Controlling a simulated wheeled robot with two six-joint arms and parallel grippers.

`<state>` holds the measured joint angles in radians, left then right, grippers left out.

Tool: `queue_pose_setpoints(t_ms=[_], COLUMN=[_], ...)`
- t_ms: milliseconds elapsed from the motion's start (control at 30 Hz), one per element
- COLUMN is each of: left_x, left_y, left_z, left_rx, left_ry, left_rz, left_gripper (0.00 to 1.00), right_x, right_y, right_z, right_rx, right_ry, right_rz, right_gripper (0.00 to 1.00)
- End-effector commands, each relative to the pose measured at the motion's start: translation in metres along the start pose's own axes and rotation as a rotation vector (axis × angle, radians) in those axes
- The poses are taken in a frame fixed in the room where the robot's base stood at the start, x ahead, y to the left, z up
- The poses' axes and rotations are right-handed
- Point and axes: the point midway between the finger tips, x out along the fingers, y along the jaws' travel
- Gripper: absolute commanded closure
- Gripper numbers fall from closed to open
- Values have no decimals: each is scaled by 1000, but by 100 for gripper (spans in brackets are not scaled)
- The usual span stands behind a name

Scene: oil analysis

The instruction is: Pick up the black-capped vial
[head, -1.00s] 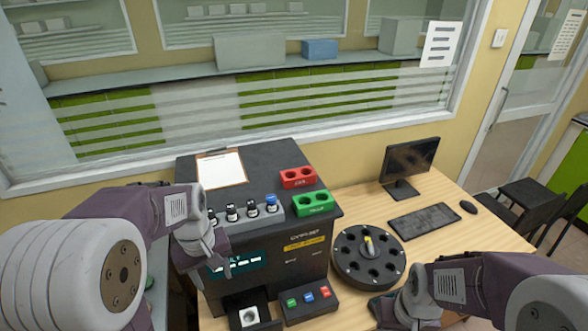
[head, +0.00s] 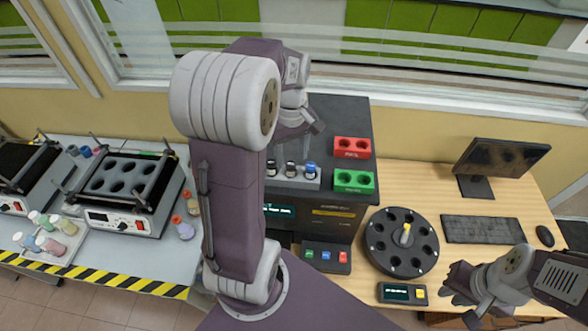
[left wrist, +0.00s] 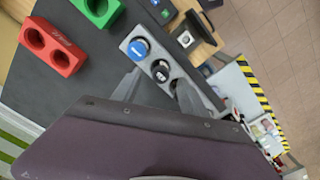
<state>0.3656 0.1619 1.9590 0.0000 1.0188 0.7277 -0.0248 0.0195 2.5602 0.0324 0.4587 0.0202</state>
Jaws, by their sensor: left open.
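Black-capped vials stand in a grey rack (head: 298,183) on top of the dark machine; one black-capped vial (head: 290,168) is beside a blue-capped vial (head: 310,169). Another black-capped vial (head: 271,167) is partly hidden by my left arm. My left gripper (head: 318,127) is open and empty above the machine top, near the rack. In the left wrist view, a black-capped vial (left wrist: 160,71) shows between the open fingers, with the blue-capped vial (left wrist: 138,49) beside it; I cannot tell the height gap. My right gripper (head: 466,297) is over the table's front right, its opening unclear.
Red (head: 351,147) and green (head: 353,181) two-hole holders stand right of the rack. A round black carousel (head: 401,262), keyboard (head: 482,229) and monitor (head: 500,168) are on the wooden table. A bench with a heater block (head: 121,180) is at left.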

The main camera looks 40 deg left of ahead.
Motion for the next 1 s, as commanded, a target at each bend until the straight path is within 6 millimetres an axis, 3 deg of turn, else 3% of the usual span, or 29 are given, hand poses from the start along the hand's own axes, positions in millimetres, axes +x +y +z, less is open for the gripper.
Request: queue_pose_setpoints(t_ms=[200, 467, 500, 667, 700, 1000], left_x=[37, 45, 45, 45, 45, 43], left_y=[2, 3, 3, 3, 3, 3], left_z=[1, 1, 1, 1, 1, 0], left_rx=[0, 0, 1, 1, 1, 1], left_ry=[-5, -1, -1, -1, -1, 0], left_rz=[-4, -1, -1, -1, -1, 0], left_gripper=[49, 49, 52, 96, 100, 100], right_x=[-13, -13, -12, -12, -12, -12], right_y=[0, 0, 0, 0, 0, 0], right_z=[-2, -1, -1, -1, -1, -1], right_rx=[0, 0, 0, 0, 0, 0], right_ry=[1, 1, 1, 1, 1, 1], right_rz=[0, 0, 0, 0, 0, 0], right_gripper=[81, 81, 81, 81, 81, 81])
